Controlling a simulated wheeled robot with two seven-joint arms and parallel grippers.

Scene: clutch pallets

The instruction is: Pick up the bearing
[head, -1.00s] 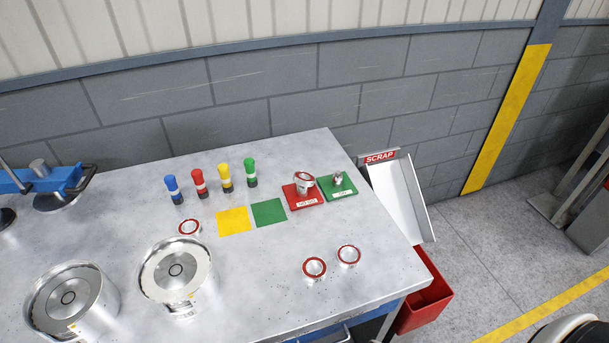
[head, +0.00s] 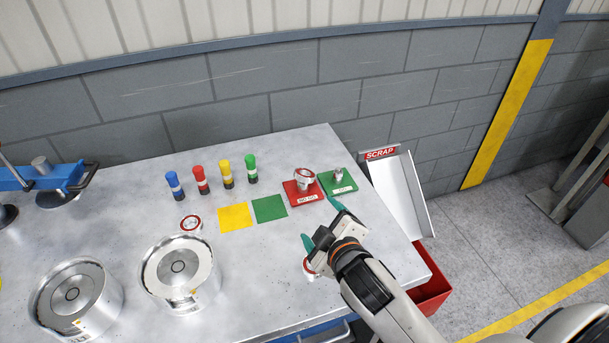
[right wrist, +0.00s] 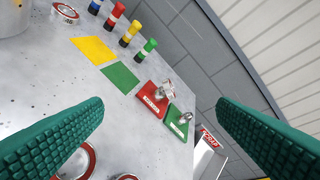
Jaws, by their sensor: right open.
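Several ring-shaped bearings with red faces lie on the grey table. One bearing (head: 191,223) sits left of the yellow square; it also shows in the right wrist view (right wrist: 65,12). Another bearing (head: 309,267) lies near the front edge, partly covered by my right gripper (head: 321,222). In the right wrist view, this front area shows a bearing (right wrist: 80,163) behind the left finger and part of another bearing (right wrist: 125,177) at the bottom edge. My right gripper is open and empty above the table, its teal fingers wide apart. My left gripper is out of view.
A red NO GO plate (head: 291,198) and a green plate (head: 350,186) hold metal gauges. Yellow (head: 233,217) and green (head: 270,208) squares lie beside them. Several coloured cylinders stand behind. Two large metal housings stand at left. A SCRAP chute (head: 403,195) is off the right edge.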

